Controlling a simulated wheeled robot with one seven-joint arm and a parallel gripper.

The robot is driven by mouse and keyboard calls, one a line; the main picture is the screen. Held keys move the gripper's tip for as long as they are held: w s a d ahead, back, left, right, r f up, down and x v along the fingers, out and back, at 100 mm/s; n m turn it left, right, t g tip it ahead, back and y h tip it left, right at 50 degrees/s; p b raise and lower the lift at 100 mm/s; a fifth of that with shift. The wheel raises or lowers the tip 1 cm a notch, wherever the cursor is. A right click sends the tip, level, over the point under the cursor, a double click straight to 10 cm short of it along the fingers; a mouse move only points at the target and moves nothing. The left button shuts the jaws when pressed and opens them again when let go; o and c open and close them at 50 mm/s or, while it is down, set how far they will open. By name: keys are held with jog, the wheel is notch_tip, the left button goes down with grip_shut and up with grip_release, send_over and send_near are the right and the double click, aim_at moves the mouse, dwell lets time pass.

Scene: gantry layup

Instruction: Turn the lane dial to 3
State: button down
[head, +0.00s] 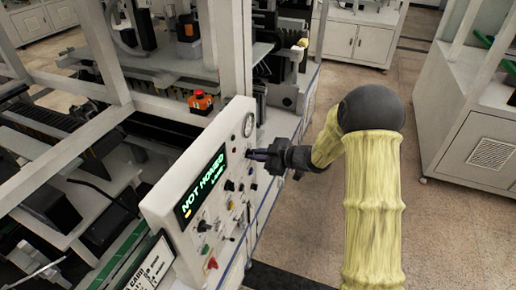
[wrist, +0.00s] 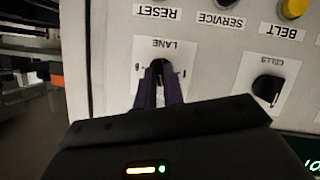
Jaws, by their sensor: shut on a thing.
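The lane dial (wrist: 158,65) is a dark knob on a white plate marked LANE, which appears upside down in the wrist view. My gripper (wrist: 160,88) is shut on it, with one dark finger on each side of the knob. The fingers cover most of the dial, and I cannot tell which number it points to. In the head view my gripper (head: 258,155) reaches the face of the white control panel (head: 160,205) from the right, and the dial is hidden there.
A second black dial (wrist: 268,88) marked CELL sits beside the lane dial. A yellow BELT button (wrist: 293,8) is near it. The panel's display (head: 203,183) reads NOT HOMED. Open floor (head: 290,225) lies right of the panel.

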dwell(0.3)
jog(key=c, duration=1.5)
grip_release()
jog(key=shift+d, duration=0.1)
jog(key=b+v, duration=0.5)
jog(key=v, duration=1.2)
jog(key=shift+b, duration=0.35)
jog(key=shift+w+d+r, duration=0.1)
jog(key=shift+r, duration=0.05)
